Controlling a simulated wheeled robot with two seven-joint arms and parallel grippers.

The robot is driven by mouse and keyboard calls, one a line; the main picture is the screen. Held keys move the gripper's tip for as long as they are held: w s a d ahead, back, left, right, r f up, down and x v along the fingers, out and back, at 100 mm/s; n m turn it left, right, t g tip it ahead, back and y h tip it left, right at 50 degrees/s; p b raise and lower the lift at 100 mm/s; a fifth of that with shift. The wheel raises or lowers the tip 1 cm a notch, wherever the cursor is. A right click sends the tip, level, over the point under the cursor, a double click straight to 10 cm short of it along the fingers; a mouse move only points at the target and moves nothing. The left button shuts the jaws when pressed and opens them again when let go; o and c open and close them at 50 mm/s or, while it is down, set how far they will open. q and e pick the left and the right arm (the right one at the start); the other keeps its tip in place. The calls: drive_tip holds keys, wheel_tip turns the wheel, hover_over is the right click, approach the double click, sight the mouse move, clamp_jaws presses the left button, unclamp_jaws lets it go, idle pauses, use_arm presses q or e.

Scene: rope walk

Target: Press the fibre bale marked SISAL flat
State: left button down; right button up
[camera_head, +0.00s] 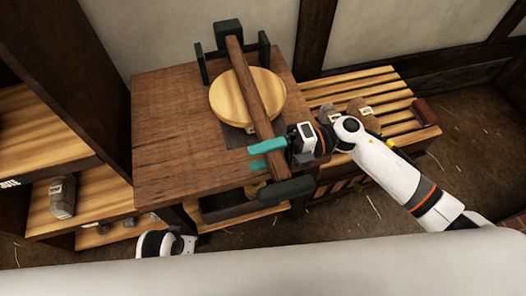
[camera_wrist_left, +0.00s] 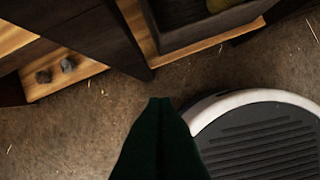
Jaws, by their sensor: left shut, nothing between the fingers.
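A press stands on the wooden table (camera_head: 170,120). It has a round pale wooden plate (camera_head: 228,98), dark green posts and a long brown lever beam (camera_head: 246,80) across the plate, with a dark green handle (camera_head: 287,190) at its near end. A small white tag shows under the plate's near edge; its writing and what bears it are unclear. No marking SISAL is readable. My right gripper's teal fingers (camera_head: 262,154) are apart at the beam's near part, the upper one crossing over it; grip is unclear. My left gripper (camera_wrist_left: 160,102) is shut and empty above the floor.
A slatted bench (camera_head: 385,90) right of the table holds tagged lumps (camera_head: 362,112) and a reddish-brown block (camera_head: 424,111). Shelves at left hold a grey tagged item (camera_head: 62,197) and small stones (camera_wrist_left: 56,70). Walls stand behind. Strewn floor (camera_wrist_left: 60,130) shows between shelves and my base.

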drive_tip(key=shift+d, duration=0.15)
use_arm(q)
wheel_tip(320, 180, up, 3)
drive_tip(key=shift+w+f+b, duration=0.1)
drive_tip(key=shift+f+b, duration=0.05)
drive_tip(key=shift+b, duration=0.2)
use_arm(e)
drive_tip(key=w+d, duration=0.2)
drive_tip(key=d, duration=0.9)
drive_tip(key=shift+w+d, duration=0.2)
drive_tip(key=shift+d, duration=0.05)
